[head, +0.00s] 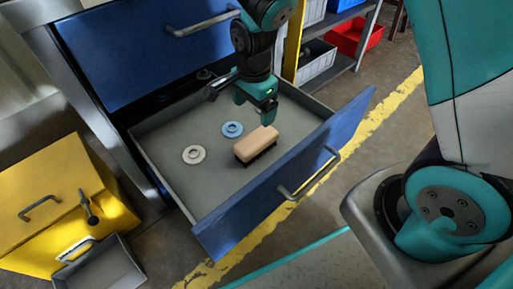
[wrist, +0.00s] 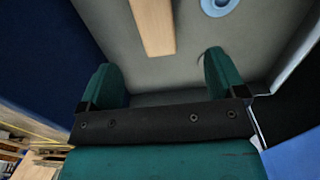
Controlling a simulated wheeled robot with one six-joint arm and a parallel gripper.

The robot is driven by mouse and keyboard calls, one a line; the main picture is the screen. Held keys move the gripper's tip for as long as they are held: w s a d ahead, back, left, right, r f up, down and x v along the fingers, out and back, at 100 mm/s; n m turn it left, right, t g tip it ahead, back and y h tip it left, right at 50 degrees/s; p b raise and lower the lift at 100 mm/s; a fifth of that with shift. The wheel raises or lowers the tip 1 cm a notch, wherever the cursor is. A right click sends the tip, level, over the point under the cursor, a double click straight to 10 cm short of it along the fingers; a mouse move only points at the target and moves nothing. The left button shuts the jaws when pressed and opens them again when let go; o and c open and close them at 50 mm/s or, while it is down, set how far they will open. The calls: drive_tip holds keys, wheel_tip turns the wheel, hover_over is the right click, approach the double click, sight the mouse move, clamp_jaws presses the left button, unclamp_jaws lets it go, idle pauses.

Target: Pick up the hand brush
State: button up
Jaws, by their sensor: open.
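The hand brush (head: 257,145) has a light wooden block back and dark bristles. It lies bristles down in the open blue drawer (head: 259,200), near the drawer's front wall. My gripper (head: 256,107) is over the drawer, just behind and above the brush, fingers apart and empty. In the wrist view the brush (wrist: 153,24) shows at the top, ahead of the gap between the two green fingertips (wrist: 165,68). It is not between the fingers. The brush's far end is cut off by the frame edge there.
A blue ring (head: 232,129) and a pale ring (head: 194,154) lie in the drawer left of the brush. The drawer walls stand around them. A yellow cabinet (head: 50,190) is at left. Grey and red bins (head: 357,36) are on a shelf behind.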

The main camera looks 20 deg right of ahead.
sight(256, 138)
wheel_tip(256, 138, down, 9)
drive_tip(key=b, duration=0.4)
drive_tip(key=shift+r, duration=0.2)
drive_tip(key=f+b, duration=0.4)
drive_tip(key=f, duration=0.1)
drive_tip(key=shift+s+f, duration=0.15)
drive_tip(key=shift+s, duration=0.25)
drive_tip(key=c, duration=1.1)
drive_tip(key=shift+r, duration=0.2)
wheel_tip(256, 138, up, 20)
drive_tip(key=p, duration=1)
drive_tip(key=shift+p, duration=0.3)
